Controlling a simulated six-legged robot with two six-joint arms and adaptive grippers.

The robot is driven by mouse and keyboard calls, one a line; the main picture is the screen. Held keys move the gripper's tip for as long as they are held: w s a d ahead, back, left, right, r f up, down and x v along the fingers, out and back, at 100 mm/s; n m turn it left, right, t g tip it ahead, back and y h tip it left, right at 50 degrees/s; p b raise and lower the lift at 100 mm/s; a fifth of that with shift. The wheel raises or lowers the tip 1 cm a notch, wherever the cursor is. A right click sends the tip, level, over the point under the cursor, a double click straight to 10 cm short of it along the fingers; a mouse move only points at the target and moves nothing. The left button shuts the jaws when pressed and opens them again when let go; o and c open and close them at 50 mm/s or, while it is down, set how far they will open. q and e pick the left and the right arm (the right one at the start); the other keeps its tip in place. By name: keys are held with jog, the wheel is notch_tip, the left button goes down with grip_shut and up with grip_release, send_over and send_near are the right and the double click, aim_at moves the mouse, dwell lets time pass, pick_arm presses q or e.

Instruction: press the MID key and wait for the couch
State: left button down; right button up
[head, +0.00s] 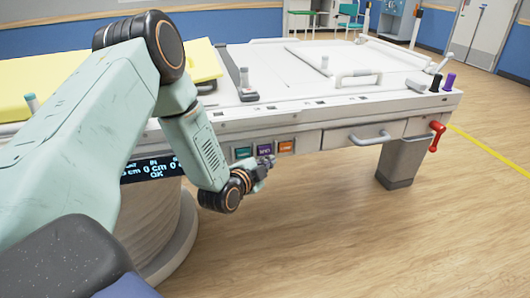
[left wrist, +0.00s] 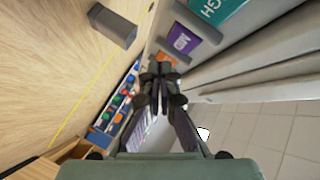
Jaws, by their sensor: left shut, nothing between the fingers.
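The purple MID key (head: 264,150) is on the front edge of the white couch (head: 300,130), between a teal key (head: 243,152) and an orange key (head: 286,147). My left gripper (head: 267,161) is shut and empty, just in front of the purple key's lower edge. In the left wrist view the shut fingertips (left wrist: 161,70) overlap the orange key (left wrist: 166,57), with the purple MID key (left wrist: 183,40) just beyond to the upper right and the teal HIGH key (left wrist: 214,10) further off. I cannot tell whether they touch a key. My right gripper is not in view.
A dark display (head: 150,169) with cm readings and OK is partly hidden behind my left arm. A drawer handle (head: 370,138) and a red lever (head: 437,135) stick out at the right. A grey leg (head: 400,162) stands below. The wooden floor in front is clear.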

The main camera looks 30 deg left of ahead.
aim_at(265, 150)
pick_arm(q)
jog(key=shift+w+a, duration=0.5)
jog(key=shift+a, duration=0.15)
jog(key=shift+w, duration=0.1)
dwell(1.0)
jog(key=shift+w+a, duration=0.2)
jog(key=shift+a, duration=0.1)
